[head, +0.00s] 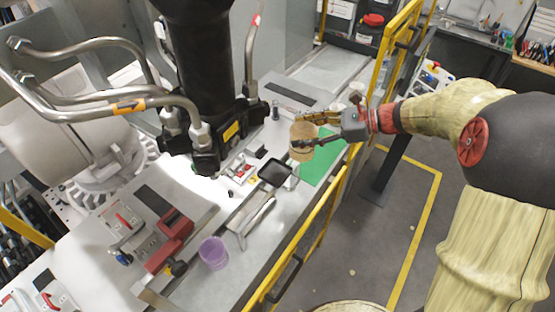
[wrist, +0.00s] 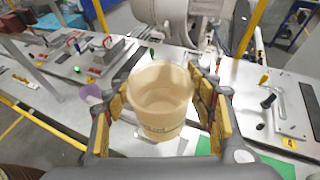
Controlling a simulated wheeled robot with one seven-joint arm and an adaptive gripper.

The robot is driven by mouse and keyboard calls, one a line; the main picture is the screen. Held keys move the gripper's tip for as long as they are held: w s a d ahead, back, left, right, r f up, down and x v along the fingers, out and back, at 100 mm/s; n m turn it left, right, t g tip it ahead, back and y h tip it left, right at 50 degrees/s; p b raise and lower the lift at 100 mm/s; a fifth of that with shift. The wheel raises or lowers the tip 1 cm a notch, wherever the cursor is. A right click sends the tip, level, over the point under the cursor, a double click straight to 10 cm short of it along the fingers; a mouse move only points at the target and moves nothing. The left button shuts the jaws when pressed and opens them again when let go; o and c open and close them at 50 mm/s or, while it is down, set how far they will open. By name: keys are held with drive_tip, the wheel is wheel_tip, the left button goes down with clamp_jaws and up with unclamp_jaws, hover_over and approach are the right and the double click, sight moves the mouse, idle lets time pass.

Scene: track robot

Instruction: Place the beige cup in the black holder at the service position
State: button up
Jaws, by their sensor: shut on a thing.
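The beige cup (head: 302,152) is upright in my gripper (head: 305,130) in the head view, over the bench beside the green mat. In the wrist view the cup (wrist: 160,122) sits between the yellow pads of my gripper (wrist: 163,98), its open mouth facing up and empty. My gripper is shut on it. A black square holder (head: 274,173) lies on the bench just left of and below the cup in the head view, with nothing seen in it. I cannot make it out in the wrist view, where the cup covers much of the bench.
A yellow rail (head: 326,215) runs along the bench's front edge, near my arm. A purple cup (head: 213,253) stands toward the near end. A silver lever (head: 257,217), a red clamp (head: 170,243) and a black overhead machine arm (head: 205,75) are close by. The green mat (head: 322,165) is clear.

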drive_tip(key=shift+w+a+f+p, duration=0.1)
drive_tip(key=shift+w+a+f, duration=0.1)
drive_tip(key=shift+a+f, duration=1.35)
drive_tip(key=shift+w+a+f+p, duration=0.2)
drive_tip(key=shift+a+f, duration=0.9)
drive_tip(key=shift+f, duration=0.9)
drive_tip(key=shift+w+a+f+p, duration=0.1)
drive_tip(key=shift+w+a+f, duration=0.1)
drive_tip(key=shift+a+f, duration=1.35)
drive_tip(key=shift+d+f, duration=0.2)
drive_tip(key=shift+f, duration=0.1)
drive_tip(key=shift+f, duration=0.15)
drive_tip(key=o, duration=1.2)
drive_tip(key=shift+o, duration=0.2)
drive_tip(key=shift+r, duration=0.2)
